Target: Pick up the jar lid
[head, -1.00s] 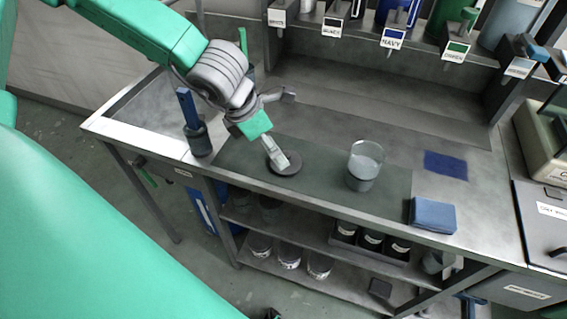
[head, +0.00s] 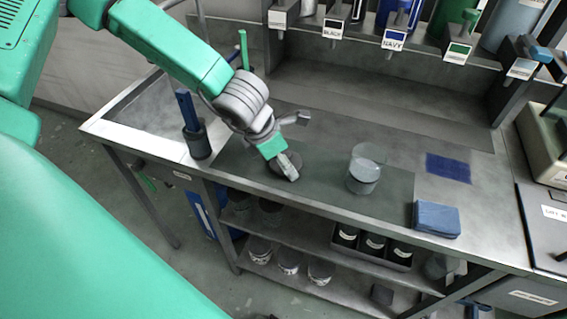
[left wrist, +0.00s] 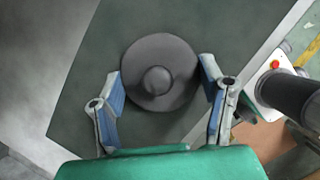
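The jar lid is a dark grey disc with a round knob, lying on the dark mat. In the left wrist view the lid (left wrist: 150,90) shows whole, just beyond and between the fingertips of my left gripper (left wrist: 160,75). That gripper is open, one finger on each side, and empty. In the head view the left gripper (head: 290,172) hangs over the lid (head: 277,166) and partly hides it. A clear glass jar (head: 364,170) stands upright on the mat, to the right of the lid. My right gripper is not in view.
The dark mat (head: 325,195) covers the middle of the bench. A blue folded cloth (head: 436,219) lies at the front right, and a navy square (head: 448,168) lies behind it. A dark holder (head: 197,142) with blue-handled tools stands at the left. Labelled dispensers line the back.

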